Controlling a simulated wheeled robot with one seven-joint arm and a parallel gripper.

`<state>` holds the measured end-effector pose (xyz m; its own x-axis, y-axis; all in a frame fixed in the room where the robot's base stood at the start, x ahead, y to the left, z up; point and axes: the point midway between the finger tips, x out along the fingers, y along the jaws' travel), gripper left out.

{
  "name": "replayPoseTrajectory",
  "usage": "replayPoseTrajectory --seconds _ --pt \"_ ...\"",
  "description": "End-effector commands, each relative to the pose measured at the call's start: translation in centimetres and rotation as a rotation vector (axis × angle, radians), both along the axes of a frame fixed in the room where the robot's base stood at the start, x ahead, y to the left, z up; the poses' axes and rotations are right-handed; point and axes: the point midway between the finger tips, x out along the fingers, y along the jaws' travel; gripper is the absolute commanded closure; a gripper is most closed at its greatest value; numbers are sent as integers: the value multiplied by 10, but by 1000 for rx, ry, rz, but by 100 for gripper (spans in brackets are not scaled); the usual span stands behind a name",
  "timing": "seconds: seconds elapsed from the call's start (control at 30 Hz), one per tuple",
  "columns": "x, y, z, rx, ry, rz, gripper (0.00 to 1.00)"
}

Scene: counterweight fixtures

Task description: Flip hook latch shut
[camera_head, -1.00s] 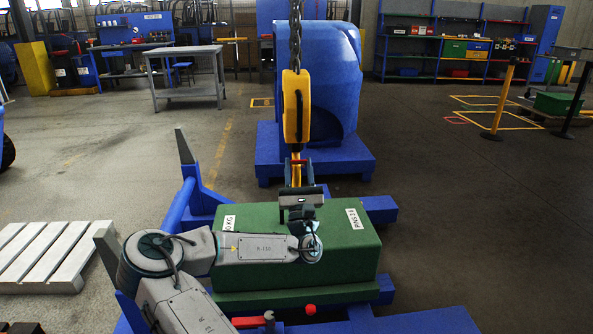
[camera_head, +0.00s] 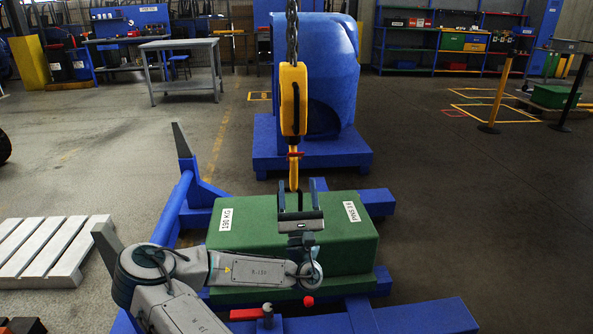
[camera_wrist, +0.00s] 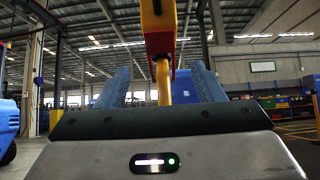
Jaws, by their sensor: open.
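The yellow hook block (camera_head: 293,100) hangs on a chain above the green weight (camera_head: 330,235). A small red latch piece (camera_head: 294,153) sits below the block, at the top of the yellow hook (camera_head: 294,174). I cannot tell whether the latch is closed. My gripper (camera_head: 299,186) is open and empty, low over the weight's top and on the near side of the hook. In the wrist view, the yellow hook (camera_wrist: 163,85) stands upright between my two spread blue fingers, beyond them as far as I can see. The hook's tip is hidden.
The weight rests on a blue frame (camera_head: 425,317) with an upright post at left. A red knob (camera_head: 308,301) and a red handle (camera_head: 246,314) are in front. A white pallet (camera_head: 50,250) lies left.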

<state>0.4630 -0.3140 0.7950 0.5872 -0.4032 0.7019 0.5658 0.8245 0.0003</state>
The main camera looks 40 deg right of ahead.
Motion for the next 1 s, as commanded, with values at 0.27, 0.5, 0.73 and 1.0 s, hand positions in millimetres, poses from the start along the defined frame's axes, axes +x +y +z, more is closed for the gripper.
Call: replayPoseTrajectory --seconds 0.27,0.5,0.73,1.0 --pt "-28 20 -35 -1 2 -1 38" --pt "-35 24 -42 -1 0 1 38" --pt "-35 24 -42 -2 -1 1 38" --pt "-35 24 -41 3 -2 1 38"
